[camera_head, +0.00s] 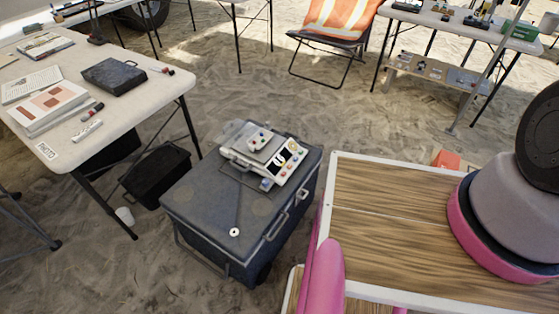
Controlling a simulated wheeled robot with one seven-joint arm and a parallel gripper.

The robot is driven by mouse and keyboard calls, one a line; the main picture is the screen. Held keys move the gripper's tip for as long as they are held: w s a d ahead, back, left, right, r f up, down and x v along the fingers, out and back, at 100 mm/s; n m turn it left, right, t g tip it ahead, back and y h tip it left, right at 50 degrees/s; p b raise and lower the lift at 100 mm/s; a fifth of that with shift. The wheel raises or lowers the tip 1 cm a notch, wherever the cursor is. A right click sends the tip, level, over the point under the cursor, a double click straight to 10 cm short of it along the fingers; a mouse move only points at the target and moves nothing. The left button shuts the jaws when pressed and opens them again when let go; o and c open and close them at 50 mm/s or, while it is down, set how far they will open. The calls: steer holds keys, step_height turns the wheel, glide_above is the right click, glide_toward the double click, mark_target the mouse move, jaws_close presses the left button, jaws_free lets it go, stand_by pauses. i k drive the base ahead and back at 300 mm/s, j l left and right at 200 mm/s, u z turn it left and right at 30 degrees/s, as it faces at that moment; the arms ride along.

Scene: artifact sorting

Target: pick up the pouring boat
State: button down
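I cannot make out a pouring boat in the head view. My gripper does not show. Parts of my own body show at the lower right, pink and grey, above wooden boards with white edges. Small items at the far tables are too small to identify.
A dark wheeled case (200,215) stands on sand in the middle, with a pale device (285,170) on its lid. A white table (150,98) with papers and a black box (114,77) is at the left. An orange striped chair (338,18) and another table (500,35) are behind.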

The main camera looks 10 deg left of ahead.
mark_target(259, 140)
steer(key=z, duration=1.45)
steer(key=u, duration=2.4)
steer(key=i+l+u, duration=0.1)
steer(key=u, duration=0.55)
